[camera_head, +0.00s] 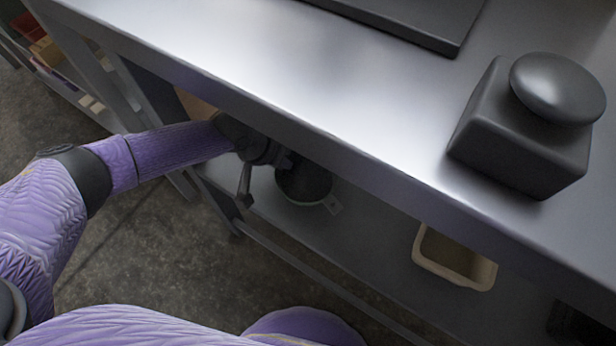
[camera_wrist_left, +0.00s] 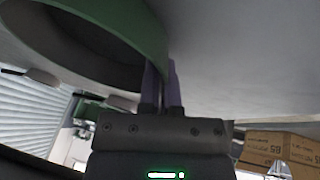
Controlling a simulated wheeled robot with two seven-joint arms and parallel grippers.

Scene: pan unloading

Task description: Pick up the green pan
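The green pan (camera_head: 303,182) sits on the lower shelf under the tabletop in the head view, showing a dark inside and a thin greenish rim. In the left wrist view the green pan (camera_wrist_left: 152,35) fills the upper left, its green wall reaching down to the fingers. My left gripper (camera_head: 279,160) reaches in under the table edge at the pan's left side. In the left wrist view my left gripper's purple fingers (camera_wrist_left: 162,85) are close together, with the pan's wall between them. My right gripper is not in view.
The metal tabletop's front edge (camera_head: 330,150) runs just above my left gripper. A dark square block with a rounded top (camera_head: 530,125) stands on the tabletop. A beige tray (camera_head: 455,258) lies on the lower shelf to the right. A cardboard box (camera_wrist_left: 275,147) shows in the wrist view.

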